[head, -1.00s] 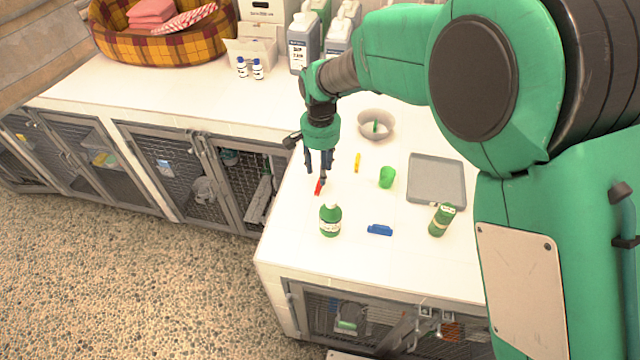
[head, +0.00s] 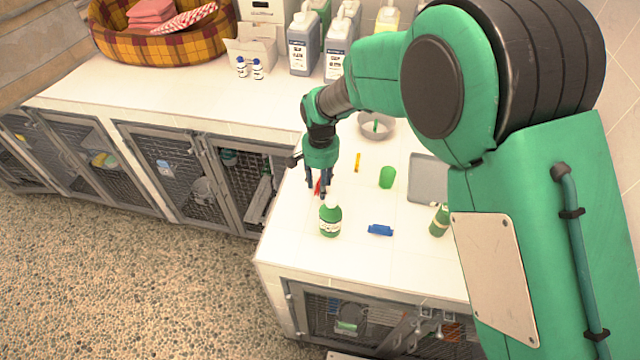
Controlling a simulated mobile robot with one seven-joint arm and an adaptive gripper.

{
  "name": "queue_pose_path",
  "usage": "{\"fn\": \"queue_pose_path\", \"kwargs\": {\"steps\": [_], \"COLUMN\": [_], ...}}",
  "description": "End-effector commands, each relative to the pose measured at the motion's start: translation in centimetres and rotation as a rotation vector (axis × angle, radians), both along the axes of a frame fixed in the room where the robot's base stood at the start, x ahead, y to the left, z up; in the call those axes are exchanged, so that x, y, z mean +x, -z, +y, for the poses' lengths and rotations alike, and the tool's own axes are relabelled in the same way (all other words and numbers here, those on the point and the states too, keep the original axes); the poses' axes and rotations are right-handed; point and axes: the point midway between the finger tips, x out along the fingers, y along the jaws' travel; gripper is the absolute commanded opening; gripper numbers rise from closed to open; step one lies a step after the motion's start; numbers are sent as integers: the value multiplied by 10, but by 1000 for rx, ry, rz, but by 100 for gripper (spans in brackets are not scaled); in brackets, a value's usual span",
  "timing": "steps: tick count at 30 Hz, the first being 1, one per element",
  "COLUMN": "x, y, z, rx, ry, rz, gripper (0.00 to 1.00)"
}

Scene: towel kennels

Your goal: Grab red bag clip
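My gripper (head: 318,191) points down right at the clip. Its dark fingers stand apart, with the clip showing red between them. The fingers partly hide the clip. I cannot tell whether they touch it.
A blue clip (head: 380,230), a yellow clip (head: 358,162), a green cup (head: 387,177), a grey tray (head: 428,178), another green container (head: 439,220) and a grey bowl (head: 387,130) stand or lie around. The green bottle is close in front of my gripper.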

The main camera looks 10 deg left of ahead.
Motion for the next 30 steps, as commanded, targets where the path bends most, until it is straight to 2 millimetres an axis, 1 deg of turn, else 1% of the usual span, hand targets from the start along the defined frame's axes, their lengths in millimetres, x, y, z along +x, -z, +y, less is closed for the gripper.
{"fn": "queue_pose_path", "kwargs": {"steps": [11,12,14,16,17,26,30], "x": [0,0,0,0,0,0,0], "y": [0,0,0,0,0,0,-4], "z": [0,0,0,0,0,0,0], "rx": [0,0,0,0,0,0,1], "ry": [0,0,0,0,0,0,0], "rz": [0,0,0,0,0,0,-1], "gripper": [39,31,19,5,4,3,3]}}
